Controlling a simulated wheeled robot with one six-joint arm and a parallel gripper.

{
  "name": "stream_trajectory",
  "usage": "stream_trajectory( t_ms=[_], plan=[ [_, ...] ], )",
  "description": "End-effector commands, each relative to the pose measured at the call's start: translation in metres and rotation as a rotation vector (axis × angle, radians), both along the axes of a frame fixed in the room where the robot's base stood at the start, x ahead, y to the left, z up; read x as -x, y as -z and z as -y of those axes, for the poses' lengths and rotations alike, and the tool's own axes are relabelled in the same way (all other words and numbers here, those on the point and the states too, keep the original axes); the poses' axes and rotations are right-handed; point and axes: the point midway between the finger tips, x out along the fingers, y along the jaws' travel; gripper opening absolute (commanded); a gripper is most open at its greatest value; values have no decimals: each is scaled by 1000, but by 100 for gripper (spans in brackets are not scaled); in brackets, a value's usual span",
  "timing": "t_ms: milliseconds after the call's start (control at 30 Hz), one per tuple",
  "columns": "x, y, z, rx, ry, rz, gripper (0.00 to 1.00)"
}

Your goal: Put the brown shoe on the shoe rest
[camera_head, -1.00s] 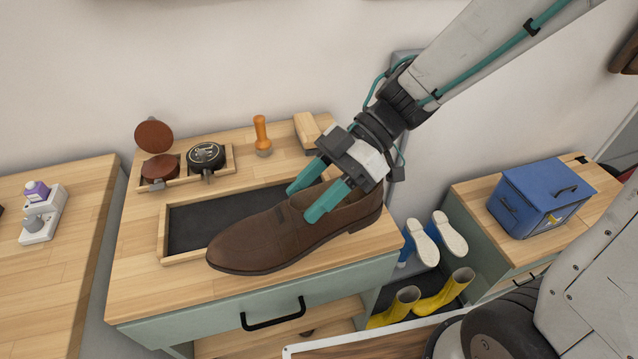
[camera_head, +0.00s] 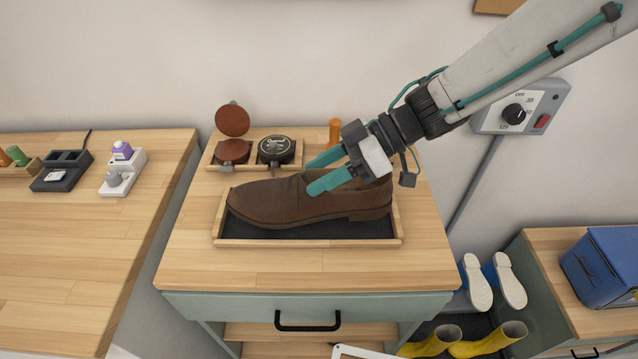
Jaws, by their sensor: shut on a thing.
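The brown shoe (camera_head: 285,204) is a loafer, sole down, toe to the left, over the shoe rest (camera_head: 310,242), a black mat in a shallow wooden frame on the cabinet top. The shoe covers the back of the mat; I cannot tell whether its sole touches it. My gripper (camera_head: 320,172) comes from the upper right, its teal fingers shut on the shoe at its opening. The near finger lies across the shoe's near side; the far finger is partly hidden behind the shoe.
Behind the shoe stand two round polish tins (camera_head: 276,151), one open, in a wooden tray, and an orange-handled tool (camera_head: 335,131). A wooden table (camera_head: 90,230) is at left. Yellow boots (camera_head: 490,340) and a blue box (camera_head: 602,265) are at right. The cabinet front is clear.

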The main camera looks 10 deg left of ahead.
Motion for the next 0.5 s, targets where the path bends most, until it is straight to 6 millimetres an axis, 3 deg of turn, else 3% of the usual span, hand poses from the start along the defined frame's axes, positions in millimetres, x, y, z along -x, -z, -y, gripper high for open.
stream_trajectory(
  t_ms=[167,400,500],
  plan=[
    [-2,6,-6,1,2,-2,0],
    [-2,35,-5,0,2,-3,0],
    [-2,36,-5,-1,1,0,0]
  ],
)
